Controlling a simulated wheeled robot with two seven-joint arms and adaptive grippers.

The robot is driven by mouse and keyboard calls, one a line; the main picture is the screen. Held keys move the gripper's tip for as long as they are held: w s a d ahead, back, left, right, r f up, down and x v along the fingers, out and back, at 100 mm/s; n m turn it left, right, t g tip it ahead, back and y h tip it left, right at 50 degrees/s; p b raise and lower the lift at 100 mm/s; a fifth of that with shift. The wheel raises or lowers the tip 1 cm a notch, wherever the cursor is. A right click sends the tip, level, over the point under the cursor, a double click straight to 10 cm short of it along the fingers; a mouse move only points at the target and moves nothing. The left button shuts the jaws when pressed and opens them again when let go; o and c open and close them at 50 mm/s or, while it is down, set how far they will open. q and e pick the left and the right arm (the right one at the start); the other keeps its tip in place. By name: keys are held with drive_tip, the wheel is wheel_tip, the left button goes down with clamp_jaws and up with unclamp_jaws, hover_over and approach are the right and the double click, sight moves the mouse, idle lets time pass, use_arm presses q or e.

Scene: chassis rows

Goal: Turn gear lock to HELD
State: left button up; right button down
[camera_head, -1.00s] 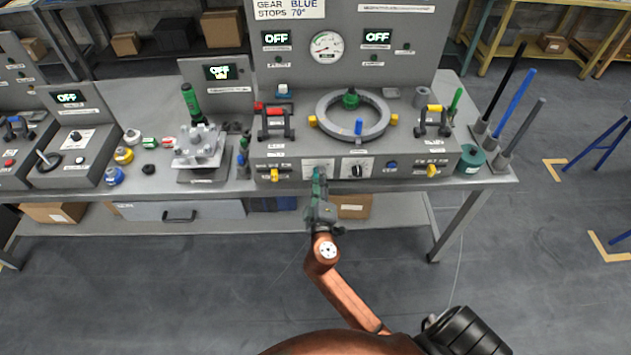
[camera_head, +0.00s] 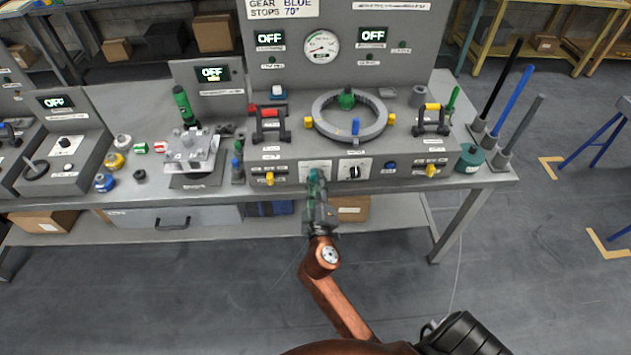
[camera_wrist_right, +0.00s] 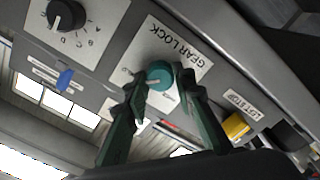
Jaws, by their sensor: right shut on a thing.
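The gear lock knob (camera_wrist_right: 160,75) is a round teal knob with a pale pointer mark on a white plate labelled GEAR LOCK (camera_wrist_right: 172,45), on the front of the middle console. My right gripper (camera_wrist_right: 158,92) has its two dark green fingers on either side of the knob and is shut on it. In the head view my right gripper (camera_head: 315,190) reaches up to the console front and hides most of the knob. The position words around the knob are too small or covered to read. My left gripper is not in view.
Above is a grey ring gear (camera_head: 325,122) with a blue peg. Coloured rods (camera_head: 514,100) stand at the right. The floor in front is clear.

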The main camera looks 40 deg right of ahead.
drive_tip(key=c, duration=1.6)
unclamp_jaws()
drive_tip(key=shift+r, duration=0.1)
wheel_tip(320, 180, up, 10)
drive_tip(key=shift+f, duration=0.1)
drive_tip(key=shift+a, duration=0.1)
